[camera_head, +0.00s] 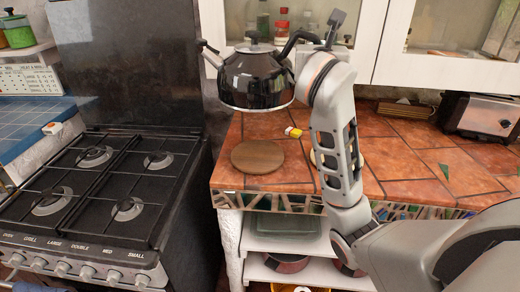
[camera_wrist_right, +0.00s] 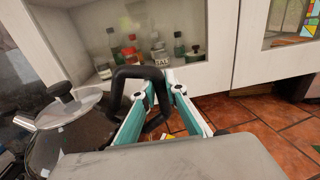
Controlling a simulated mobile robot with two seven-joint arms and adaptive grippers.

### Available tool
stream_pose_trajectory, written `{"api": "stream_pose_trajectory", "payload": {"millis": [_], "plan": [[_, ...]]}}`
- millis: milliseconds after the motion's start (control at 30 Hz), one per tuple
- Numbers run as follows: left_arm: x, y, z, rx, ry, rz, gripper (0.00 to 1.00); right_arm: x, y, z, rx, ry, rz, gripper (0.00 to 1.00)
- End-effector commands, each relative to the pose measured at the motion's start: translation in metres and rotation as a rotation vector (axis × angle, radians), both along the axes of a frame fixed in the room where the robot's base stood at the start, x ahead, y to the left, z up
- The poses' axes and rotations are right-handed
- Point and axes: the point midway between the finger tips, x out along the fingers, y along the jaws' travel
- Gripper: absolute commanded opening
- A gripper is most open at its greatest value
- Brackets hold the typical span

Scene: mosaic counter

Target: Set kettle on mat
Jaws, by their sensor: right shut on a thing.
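The black kettle (camera_head: 258,82) hangs in the air above the counter in the head view, roughly upright, with a grey lid. Its body shows at the left of the right wrist view (camera_wrist_right: 70,140). My right gripper (camera_wrist_right: 160,104) is shut on the kettle's black handle (camera_wrist_right: 117,88). In the head view the gripper is mostly hidden behind my wrist. A round brown wooden mat (camera_head: 257,156) lies on the tiled counter near its left front edge, below the kettle and apart from it. My left gripper is not in view.
A black stove (camera_head: 100,190) stands left of the counter (camera_head: 405,158). A toaster (camera_head: 482,116) sits at the back right. A small yellow item (camera_head: 293,132) lies behind the mat. Wall cabinets (camera_head: 440,70) with glass fronts are close behind the kettle. A pale round thing is partly hidden by my arm.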

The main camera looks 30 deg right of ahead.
Motion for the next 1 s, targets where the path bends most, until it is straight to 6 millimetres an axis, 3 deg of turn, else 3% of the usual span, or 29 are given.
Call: {"api": "stream_pose_trajectory", "payload": {"millis": [133, 467, 700, 900, 1000], "plan": [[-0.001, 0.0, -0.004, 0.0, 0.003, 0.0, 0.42, -0.002, -0.001, -0.003, -0.003, -0.002, -0.004, 0.0], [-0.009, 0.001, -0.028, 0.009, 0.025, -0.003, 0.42, -0.001, -0.001, -0.072, -0.004, 0.004, -0.003, 0.0], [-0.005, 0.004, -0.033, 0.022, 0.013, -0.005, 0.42, -0.001, -0.001, -0.12, -0.005, 0.002, -0.003, 0.0], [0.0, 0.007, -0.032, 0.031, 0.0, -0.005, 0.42, -0.002, -0.001, -0.145, -0.003, -0.002, -0.003, 0.0], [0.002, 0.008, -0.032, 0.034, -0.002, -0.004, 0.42, -0.002, -0.001, -0.148, -0.003, -0.006, -0.003, 0.0]]}}
